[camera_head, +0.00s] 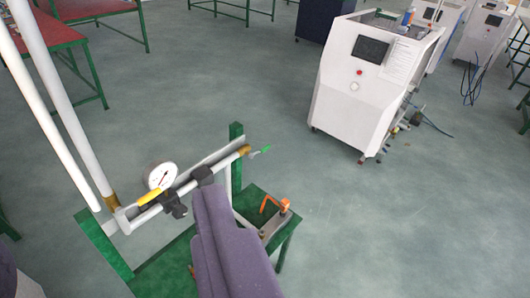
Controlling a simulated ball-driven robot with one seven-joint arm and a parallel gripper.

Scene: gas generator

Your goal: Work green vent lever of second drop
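A small green lever (260,151) sits at the right end of a white horizontal pipe, just past a brass fitting (244,150). A yellow lever (149,197) lies along the same pipe at the left, below a round white gauge (161,176). A purple-grey body, which looks like my arm, rises from the bottom edge. A dark part at its upper end, apparently my gripper (203,175), overlaps the pipe left of the green lever and apart from it. Its fingers cannot be made out, so its opening and any contact with the pipe are unclear.
A green metal frame (236,160) carries the pipe. An orange lever (273,203) stands on its right side. Two tall white pipes (55,85) rise at left. A white wheeled cabinet (360,85) stands at back right. The floor between is clear.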

